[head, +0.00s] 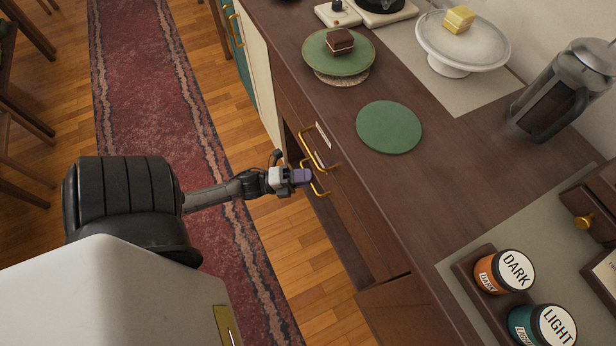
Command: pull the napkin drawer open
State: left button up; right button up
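The wooden sideboard has a drawer front (352,189) with a small white label (323,136), whose writing is too small to read. A brass bar handle (322,163) is on its front, and a second brass handle (322,193) shows just below it. My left gripper (303,176) comes in from the left, with its purple-grey fingertips at the lower handle, overlapping it in the picture. I cannot tell whether the fingers touch or enclose that handle, or how far apart they are. My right gripper is out of view.
On the sideboard stand a green plate with cake (340,66), a green disc (389,127), a white cake stand (462,48), a French press (562,92) and DARK (517,270) and LIGHT (556,326) jars. A red runner (150,85) lies on the floor.

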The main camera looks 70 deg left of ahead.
pick_arm(q)
jog(key=shift+w+d+r, duration=0.1)
jog(key=shift+w, duration=0.3)
jog(key=shift+c, duration=0.3)
grip_shut()
